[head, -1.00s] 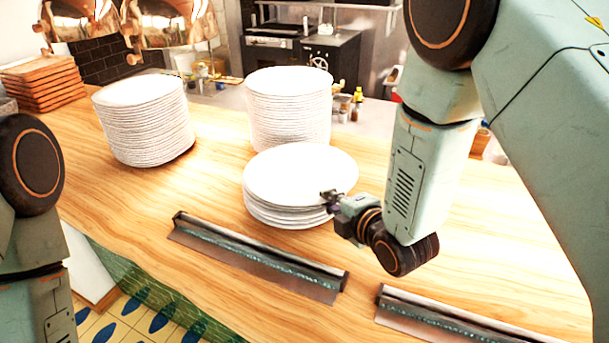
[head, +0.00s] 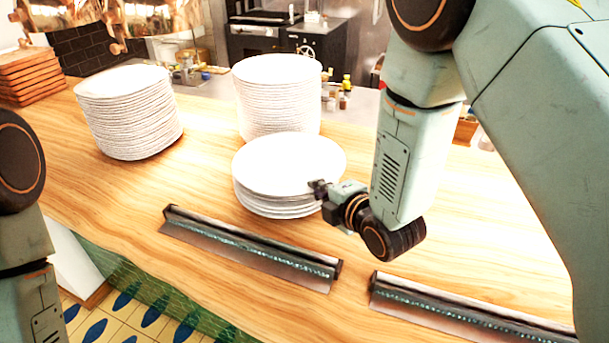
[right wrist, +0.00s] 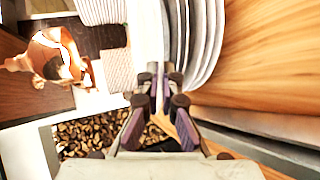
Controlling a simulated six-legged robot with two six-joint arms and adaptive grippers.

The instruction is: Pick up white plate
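A short stack of white plates (head: 262,207) stands on the wooden counter in the middle of the head view. Its top white plate (head: 285,160) looks slightly larger in view than the ones below. My right gripper (head: 318,188) is at the right front rim of this top plate. In the right wrist view my right gripper's fingers (right wrist: 160,82) are drawn close together with the plate's rim between them. Stacked plate edges (right wrist: 208,35) show beside the fingers. Part of the rim is hidden by the gripper. My left gripper is out of view; only the left arm shows.
Two tall plate stacks stand behind, at the left (head: 128,115) and the middle (head: 278,100). Brown boards (head: 30,75) are piled at far left. Two dark metal rails (head: 250,250) lie along the counter's front. Bare wooden counter (head: 410,270) lies to the right.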

